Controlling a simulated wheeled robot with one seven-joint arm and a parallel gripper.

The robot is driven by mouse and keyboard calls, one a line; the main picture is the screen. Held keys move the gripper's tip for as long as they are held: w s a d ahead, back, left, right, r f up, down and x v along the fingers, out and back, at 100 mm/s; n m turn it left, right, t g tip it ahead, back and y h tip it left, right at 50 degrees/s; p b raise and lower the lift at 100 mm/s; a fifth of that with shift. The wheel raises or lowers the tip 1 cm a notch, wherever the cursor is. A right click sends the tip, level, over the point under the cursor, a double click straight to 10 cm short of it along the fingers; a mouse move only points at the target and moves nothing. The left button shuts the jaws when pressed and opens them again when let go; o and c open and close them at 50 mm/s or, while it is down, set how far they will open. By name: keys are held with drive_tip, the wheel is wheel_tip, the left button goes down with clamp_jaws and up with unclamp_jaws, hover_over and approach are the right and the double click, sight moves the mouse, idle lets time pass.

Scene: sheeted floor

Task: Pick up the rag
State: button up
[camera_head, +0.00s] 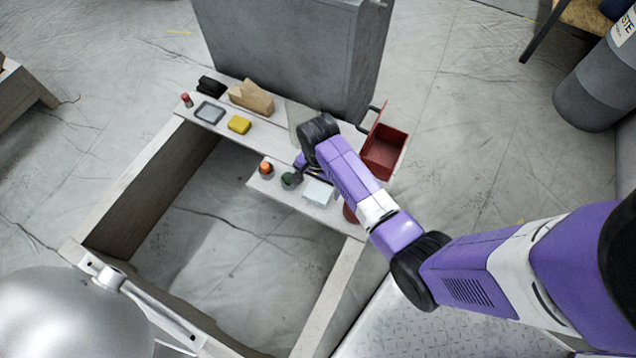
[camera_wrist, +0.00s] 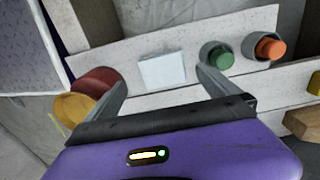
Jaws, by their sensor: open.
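The rag looks to be the pale, flat, squarish cloth (camera_head: 318,192) on the narrow plank of the wooden frame. It also shows in the wrist view (camera_wrist: 162,70), between my fingers in the picture. My gripper (camera_wrist: 163,78) is open, with one finger to each side of the cloth in that view. The fingers hold nothing, and I cannot tell their height above it.
A green-topped cup (camera_wrist: 219,55) stands close by my right finger, with an orange-topped cup (camera_wrist: 268,46) beyond. A red round container (camera_wrist: 97,82) is by the left finger. A yellow block (camera_head: 239,124), a tan block (camera_head: 252,97) and a red bin (camera_head: 384,152) are on the back plank.

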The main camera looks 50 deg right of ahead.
sight(318, 191)
drive_tip(key=f+b, duration=0.1)
drive_tip(key=f, duration=0.2)
drive_tip(key=f+b, duration=0.1)
drive_tip(key=f, duration=0.1)
drive_tip(key=shift+w+d+f+b, duration=0.1)
drive_tip(key=shift+w+d+b, duration=0.1)
drive_tip(key=shift+w+b, duration=0.1)
drive_tip(key=c, duration=1.5)
drive_tip(key=shift+c, duration=0.2)
wheel_tip(318, 191, up, 20)
drive_tip(key=p, duration=0.7)
drive_tip(key=shift+p, duration=0.3)
